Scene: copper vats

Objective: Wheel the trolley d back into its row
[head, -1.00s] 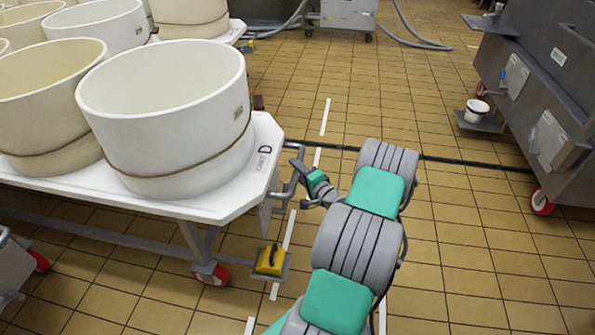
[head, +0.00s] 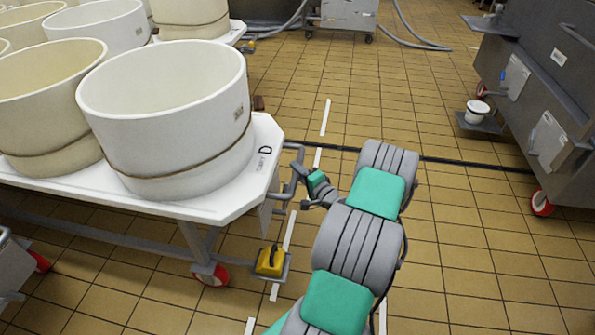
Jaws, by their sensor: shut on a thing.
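The trolley (head: 225,206) marked "CART D" stands at the left, a white flat top on a grey frame with red wheels. Several white and cream round tubs (head: 165,115) stand on it. A grey bar handle is fixed to its right end, near the label. My gripper (head: 298,172) is shut on this handle, and my arm reaches to it from the lower right. The fingertips are small and partly hidden against the bar. A yellow block (head: 270,261) sits on a small bracket low at the trolley's right end.
White dashes (head: 325,117) run along the tiled floor beside the trolley, crossed by a dark drain line (head: 450,161). A grey wheeled machine (head: 545,95) stands at the right with a small white bucket (head: 477,112). Hoses lie at the back. The middle floor is clear.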

